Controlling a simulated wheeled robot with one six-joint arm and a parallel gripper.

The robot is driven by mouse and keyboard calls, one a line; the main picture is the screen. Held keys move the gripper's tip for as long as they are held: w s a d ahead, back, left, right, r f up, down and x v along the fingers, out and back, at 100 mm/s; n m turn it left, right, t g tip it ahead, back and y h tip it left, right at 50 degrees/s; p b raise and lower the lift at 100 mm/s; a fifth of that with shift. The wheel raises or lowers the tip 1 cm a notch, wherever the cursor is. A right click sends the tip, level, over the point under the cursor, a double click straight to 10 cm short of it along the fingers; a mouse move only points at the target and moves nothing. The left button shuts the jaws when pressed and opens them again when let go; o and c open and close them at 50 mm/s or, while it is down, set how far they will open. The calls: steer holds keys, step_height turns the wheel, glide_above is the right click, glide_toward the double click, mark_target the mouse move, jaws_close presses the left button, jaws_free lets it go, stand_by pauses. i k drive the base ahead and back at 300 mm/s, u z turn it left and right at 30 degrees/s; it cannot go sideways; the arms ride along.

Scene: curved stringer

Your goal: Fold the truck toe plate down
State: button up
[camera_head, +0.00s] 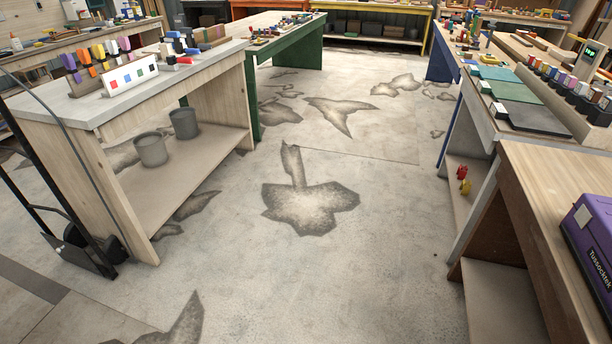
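A black hand truck (62,240) stands at the left edge, in front of the near left workbench. Its dark frame rails rise up and left, and part of it is cut off by the picture edge. A dark wheel (115,250) sits low on its right side, close to the bench leg. The toe plate cannot be clearly told apart from the dark lower frame, so its angle cannot be read. My gripper is not in view.
The near left bench (85,108) holds blocks and a white colour card (130,77); two grey pots (152,149) stand on its shelf. Benches line the right, one with a purple case (592,240). The stained concrete floor (350,265) between is clear.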

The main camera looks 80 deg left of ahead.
mark_target(76, 255)
steer(key=u, duration=4.95)
steer(key=i, duration=3.15)
steer(key=z, duration=2.7)
